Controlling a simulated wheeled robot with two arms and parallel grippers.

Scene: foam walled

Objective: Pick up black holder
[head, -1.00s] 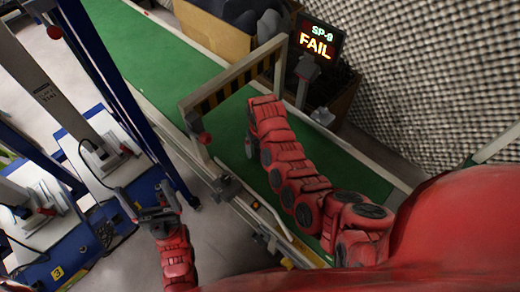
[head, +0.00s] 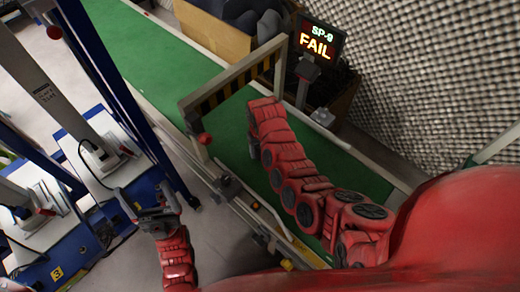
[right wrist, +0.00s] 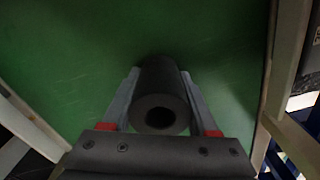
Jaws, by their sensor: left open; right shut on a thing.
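The black holder (right wrist: 165,103) is a dark hollow cylinder over the green belt, seen end-on in the right wrist view. My right gripper (right wrist: 160,74) is shut on it, one grey finger along each side. Whether the holder touches the belt is unclear. In the head view my right arm reaches over the belt and hides the gripper and holder. My left gripper (head: 143,198) is open and empty at the left, away from the belt and beside the blue-framed stations.
The green conveyor belt (head: 165,58) runs diagonally, with a striped gate (head: 232,78) across it. A screen (head: 317,42) reads "SP-9 FAIL". A cardboard box (head: 212,32) stands behind the belt. A foam wall (head: 430,70) closes the right. Blue-framed stations (head: 95,150) stand left.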

